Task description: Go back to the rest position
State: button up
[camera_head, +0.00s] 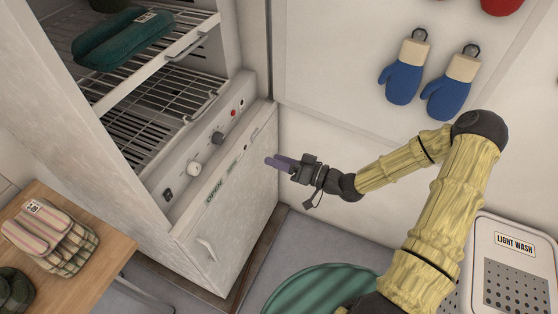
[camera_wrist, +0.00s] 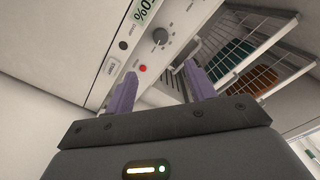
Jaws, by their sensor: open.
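My gripper (camera_head: 278,162) is in front of the white cabinet's lower right side in the head view, with its purple fingers pointing left. In the wrist view, the two purple fingers (camera_wrist: 158,92) stand well apart with nothing between them. My yellow arm reaches in from the lower right of the head view. The fingers appear clear of the cabinet (camera_head: 225,190), though the exact gap is hard to tell. The wrist view shows the cabinet's control panel (camera_wrist: 150,50) with a knob and a red button beyond the fingers.
Folded green cloth (camera_head: 120,40) lies on the upper wire rack (camera_head: 180,45). A wooden table (camera_head: 105,240) with folded striped cloths (camera_head: 52,235) is at lower left. Blue mitts (camera_head: 403,82) hang on the wall. A green round thing (camera_head: 320,290) and a "LIGHT WASH" bin (camera_head: 515,245) stand near my arm.

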dwell(0.3)
jog(key=d+f+g+h, duration=0.2)
jog(key=d+f+h, duration=0.35)
jog(key=h, duration=0.25)
jog(key=s+d+r+m+h, duration=0.2)
jog(key=s+d+r+h, duration=0.25)
jog(key=d+h, duration=0.35)
jog(key=s+d+r+m+g, duration=0.2)
jog(key=s+d+r+m, duration=0.15)
jog(key=s+r, duration=0.65)
notch_tip(320, 180, up, 12)
jog(key=p, duration=1.2)
jog(key=shift+w+d+h, duration=0.2)
jog(key=shift+w+h, duration=0.1)
jog(key=shift+w, duration=0.15)
